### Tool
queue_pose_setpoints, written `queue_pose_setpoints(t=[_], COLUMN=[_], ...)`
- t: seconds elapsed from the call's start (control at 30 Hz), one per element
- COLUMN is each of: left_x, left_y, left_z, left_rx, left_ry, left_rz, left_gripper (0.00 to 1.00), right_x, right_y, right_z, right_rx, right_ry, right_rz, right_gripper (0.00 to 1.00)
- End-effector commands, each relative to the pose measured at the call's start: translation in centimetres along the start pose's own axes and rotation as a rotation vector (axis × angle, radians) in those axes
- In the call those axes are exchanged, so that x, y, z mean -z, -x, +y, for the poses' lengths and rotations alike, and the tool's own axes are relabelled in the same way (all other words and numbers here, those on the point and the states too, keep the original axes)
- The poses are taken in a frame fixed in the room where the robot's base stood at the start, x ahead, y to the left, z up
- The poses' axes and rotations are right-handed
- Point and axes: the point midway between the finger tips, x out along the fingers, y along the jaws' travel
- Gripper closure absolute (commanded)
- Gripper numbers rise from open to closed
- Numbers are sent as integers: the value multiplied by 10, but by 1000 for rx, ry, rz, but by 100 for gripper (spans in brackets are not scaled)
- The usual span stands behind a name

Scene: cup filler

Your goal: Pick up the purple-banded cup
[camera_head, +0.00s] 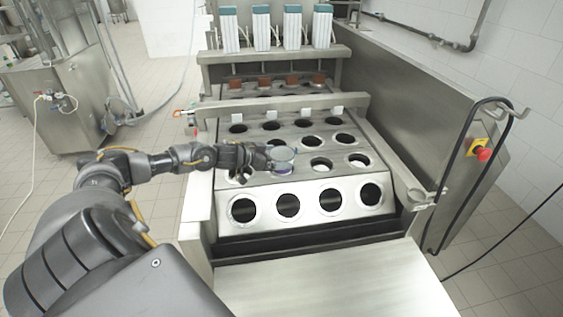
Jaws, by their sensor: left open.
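The purple-banded cup (282,155) is clear, with a pale rim and a purple band showing low on its side. It stands upright at the second row of holes from the front of the metal cup filler plate (310,174). My left gripper (270,158) comes in from the left, level with the cup, and is open. Its fingertips are right at the cup's left side; at this size I cannot tell whether they touch it or reach around it. My right gripper is not in view.
The sloped front panel (309,213) has a row of empty round holes. A metal crossbar (285,107) spans the machine behind the cup. A high steel side wall (400,105) stands on the right, with a red emergency button (484,154) farther right.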

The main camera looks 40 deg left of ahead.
Motion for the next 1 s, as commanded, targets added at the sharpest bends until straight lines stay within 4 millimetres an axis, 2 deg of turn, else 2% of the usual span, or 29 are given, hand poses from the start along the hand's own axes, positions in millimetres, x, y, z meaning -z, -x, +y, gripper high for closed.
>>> queue_pose_setpoints(t=[0.03,0.2,0.5,0.87,1.0], left_x=[4,1,-2,-2,0], left_y=[-7,-26,-30,-30,-30], left_z=[1,0,1,0,0], left_rx=[0,1,0,1,2], left_ry=[3,1,-1,-1,-1], left_rz=[2,2,-1,0,3], left_gripper=[0,0,1,48,50], right_x=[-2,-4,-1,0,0], right_y=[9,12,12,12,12], right_z=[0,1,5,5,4], right_rx=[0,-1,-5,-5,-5], right_ry=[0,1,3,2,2], right_rz=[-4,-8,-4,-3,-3], right_gripper=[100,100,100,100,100])
